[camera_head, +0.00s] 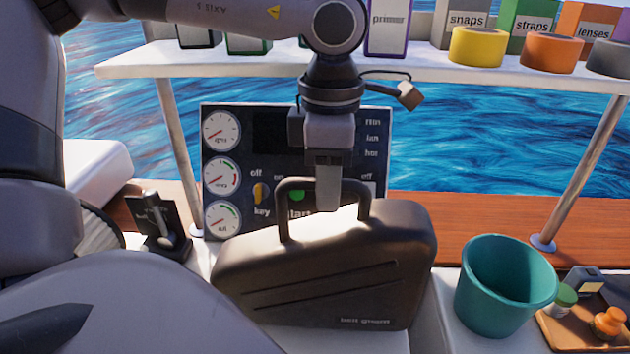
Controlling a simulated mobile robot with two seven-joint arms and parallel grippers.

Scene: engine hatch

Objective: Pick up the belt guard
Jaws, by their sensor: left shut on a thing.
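The belt guard (335,275) is a dark brown, case-like cover with a raised handle (290,185) on top and a label at its lower right. It stands upright, slightly tilted in the picture, in front of the gauge panel. My left gripper (328,195) points down at the handle and is shut on it; the fingers hide part of the handle's top bar. I cannot tell whether the guard's underside touches the white surface below. My right gripper is not in view.
A gauge panel (222,175) stands close behind the guard. A teal bucket (505,290) is to the right, beside a wooden tray (550,330) with small items. A white shelf (430,68) with boxes and tape rolls spans above. A black lever unit (155,225) is at left.

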